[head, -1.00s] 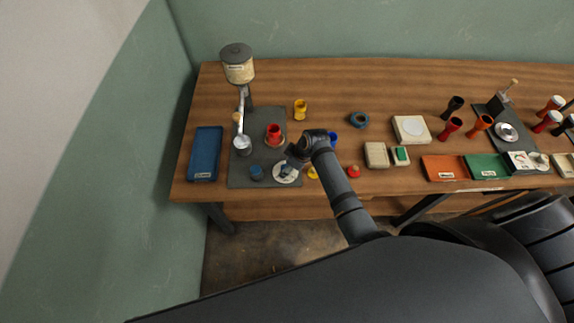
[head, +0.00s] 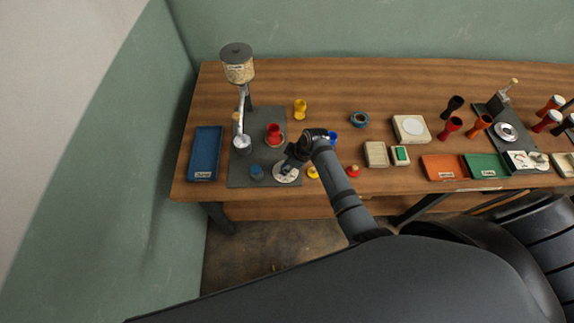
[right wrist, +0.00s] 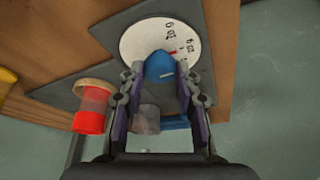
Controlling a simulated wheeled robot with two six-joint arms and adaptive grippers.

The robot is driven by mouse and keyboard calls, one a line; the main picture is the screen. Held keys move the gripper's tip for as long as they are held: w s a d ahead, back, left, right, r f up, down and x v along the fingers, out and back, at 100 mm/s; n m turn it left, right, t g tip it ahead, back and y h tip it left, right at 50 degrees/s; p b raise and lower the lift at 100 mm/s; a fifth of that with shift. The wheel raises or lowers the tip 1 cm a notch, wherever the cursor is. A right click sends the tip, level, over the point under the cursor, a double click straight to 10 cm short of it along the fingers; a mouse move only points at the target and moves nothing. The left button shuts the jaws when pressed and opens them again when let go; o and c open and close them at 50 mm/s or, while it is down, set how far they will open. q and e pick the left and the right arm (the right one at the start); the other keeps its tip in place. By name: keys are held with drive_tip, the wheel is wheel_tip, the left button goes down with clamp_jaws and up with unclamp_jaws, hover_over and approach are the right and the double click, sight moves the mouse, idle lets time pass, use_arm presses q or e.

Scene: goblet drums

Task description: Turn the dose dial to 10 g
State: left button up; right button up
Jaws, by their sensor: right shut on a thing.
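The dose dial (right wrist: 136,38) is a round white face with black figures around it. It lies on the dark grey base plate and also shows in the head view (head: 287,177). Its blue knob (right wrist: 160,66) stands at the centre, and a short red mark shows beside the knob, toward the figures at the right; I cannot tell the exact reading. My right gripper (right wrist: 160,74) is shut on the knob, one finger on each side. In the head view my right gripper (head: 291,158) hides part of the dial. My left gripper is not in view.
A blue tray (head: 205,155) lies to the left. A yellow cup (head: 300,108) stands behind.

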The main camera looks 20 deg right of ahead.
drive_tip(key=shift+d+n+g, duration=0.1)
drive_tip(key=shift+n+g, duration=0.2)
drive_tip(key=shift+n, duration=0.7)
drive_tip(key=shift+w+n+y, duration=0.15)
drive_tip(key=shift+n+y, duration=0.25)
drive_tip(key=shift+n, duration=0.4)
drive_tip(key=n+g, duration=0.1)
drive_tip(key=n, duration=0.1)
drive_tip(key=n+g+b, duration=0.1)
drive_tip(key=n, duration=0.2)
drive_tip(key=shift+w+n+g, duration=0.1)
drive_tip(key=shift+n+g, duration=0.2)
drive_tip(key=o, duration=1.2)
drive_tip(key=shift+c, duration=0.2)
